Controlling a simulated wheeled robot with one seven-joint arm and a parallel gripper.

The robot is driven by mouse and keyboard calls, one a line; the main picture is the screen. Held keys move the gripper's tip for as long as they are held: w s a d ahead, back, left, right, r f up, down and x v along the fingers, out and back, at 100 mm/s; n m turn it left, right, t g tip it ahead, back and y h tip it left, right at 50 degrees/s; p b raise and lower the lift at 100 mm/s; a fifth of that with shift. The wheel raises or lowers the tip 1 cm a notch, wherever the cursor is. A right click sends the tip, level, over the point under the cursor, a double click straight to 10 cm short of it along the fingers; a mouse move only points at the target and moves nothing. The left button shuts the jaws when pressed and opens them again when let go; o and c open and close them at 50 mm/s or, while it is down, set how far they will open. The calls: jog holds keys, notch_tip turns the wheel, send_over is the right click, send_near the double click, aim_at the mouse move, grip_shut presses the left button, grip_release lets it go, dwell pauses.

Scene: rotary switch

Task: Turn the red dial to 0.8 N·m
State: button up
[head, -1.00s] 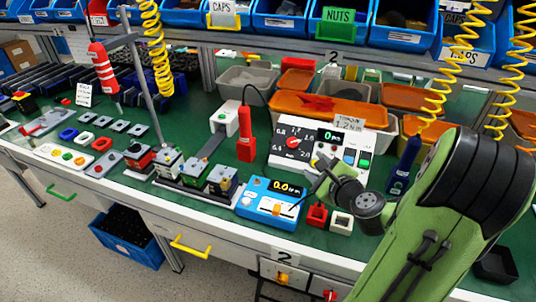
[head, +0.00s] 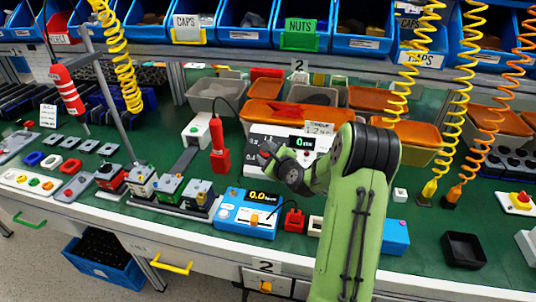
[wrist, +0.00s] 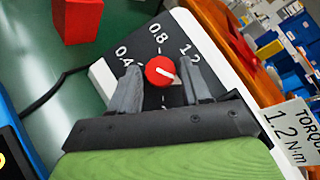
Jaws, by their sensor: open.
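The red dial (wrist: 160,70) with a white pointer line sits on a black scale face. In the wrist view the pointer aims right and slightly down, below the 1.2 mark. The 0.8 mark (wrist: 158,33) is above the dial and 0.4 is at upper left. My gripper (wrist: 160,82) is open, with one finger on each side of the dial; I cannot tell whether either touches it. In the head view my gripper (head: 272,155) is in front of the white torque panel (head: 310,132) and mostly covers the dial. The panel's green display shows 0.
A sign reading TORQUE 1.2 N·m (wrist: 291,135) stands beside the panel. A red hanging tool (head: 220,155) is left of it. A blue box with a 0.0 display (head: 247,212) is in front. Orange-lidded bins (head: 277,113) stand behind.

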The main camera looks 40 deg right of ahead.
jog(key=c, duration=0.7)
jog(key=shift+c, duration=0.2)
